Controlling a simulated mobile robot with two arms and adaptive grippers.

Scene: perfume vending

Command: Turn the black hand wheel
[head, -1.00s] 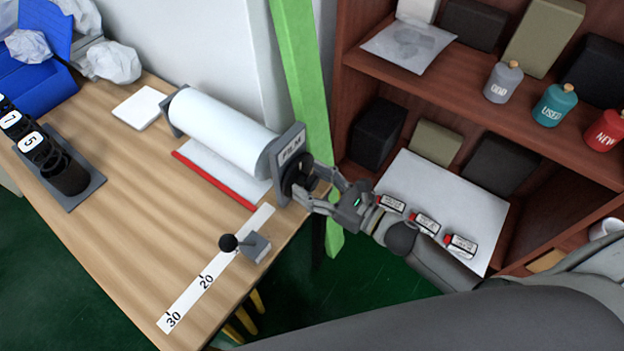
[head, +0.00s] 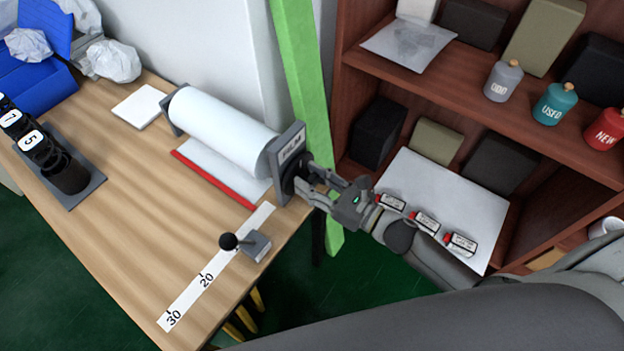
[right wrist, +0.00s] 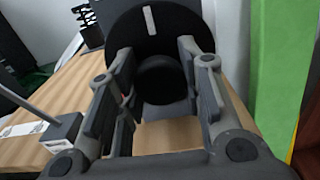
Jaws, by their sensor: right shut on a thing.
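The black hand wheel (head: 288,176) is on the near end of the film roller (head: 225,125), on the plate marked FILM. In the right wrist view the wheel is a dark disc (right wrist: 188,32) with a pale mark at its top and a round black knob (right wrist: 163,82) in front. My right gripper (head: 306,184) is at the wheel from the right, with its fingers on either side of the knob and closed on it. The fingers hide part of the wheel in the head view. My left gripper does not show.
A small lever with a black ball (head: 228,242) stands by a scale strip (head: 190,299) on the wooden table (head: 130,220). A green post (head: 300,60) stands behind the roller. A shelf (head: 440,95) with bottles and boxes is at the right.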

